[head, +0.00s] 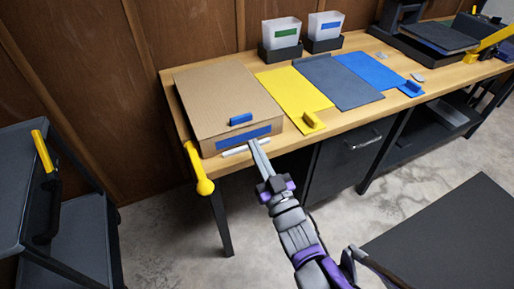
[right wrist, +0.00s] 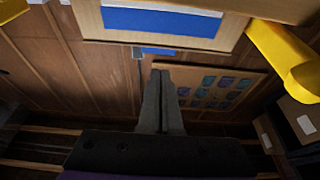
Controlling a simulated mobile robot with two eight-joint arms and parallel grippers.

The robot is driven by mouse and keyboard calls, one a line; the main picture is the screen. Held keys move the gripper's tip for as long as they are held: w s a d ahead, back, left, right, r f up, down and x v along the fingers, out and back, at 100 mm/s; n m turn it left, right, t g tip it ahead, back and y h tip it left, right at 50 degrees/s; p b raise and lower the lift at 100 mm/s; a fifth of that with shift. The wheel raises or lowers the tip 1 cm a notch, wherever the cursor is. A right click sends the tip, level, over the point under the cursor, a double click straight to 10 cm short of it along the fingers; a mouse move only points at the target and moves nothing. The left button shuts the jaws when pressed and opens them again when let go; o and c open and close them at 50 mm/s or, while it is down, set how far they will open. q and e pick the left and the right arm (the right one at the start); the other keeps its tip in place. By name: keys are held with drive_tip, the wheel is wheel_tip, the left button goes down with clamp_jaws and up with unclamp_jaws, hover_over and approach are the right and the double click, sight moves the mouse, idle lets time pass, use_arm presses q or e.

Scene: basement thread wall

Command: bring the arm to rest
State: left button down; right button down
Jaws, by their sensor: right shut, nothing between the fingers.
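My right gripper (head: 257,150) is shut and empty, its fingers together. In the head view its fingertips are near the front edge of the wooden table (head: 290,138), by the front of a cardboard box (head: 222,98). I cannot tell whether they touch anything. The right wrist view also shows the closed fingers (right wrist: 162,85), with the blue label (right wrist: 165,22) of the box above them. The right arm reaches up from the bottom of the head view. My left gripper is not in view.
A yellow knobbed handle (head: 200,175) sticks out at the table's left front corner. Yellow (head: 292,92), grey (head: 335,80) and blue (head: 365,68) mats lie right of the box. Two bins (head: 281,35) (head: 325,27) stand behind. A dark cart (head: 70,220) stands left.

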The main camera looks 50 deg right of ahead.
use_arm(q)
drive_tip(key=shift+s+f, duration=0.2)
use_arm(e)
drive_tip(key=shift+s+a+f, duration=0.1)
drive_tip(key=shift+s+f, duration=0.1)
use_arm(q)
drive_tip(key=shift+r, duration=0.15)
use_arm(e)
drive_tip(key=shift+w, duration=0.1)
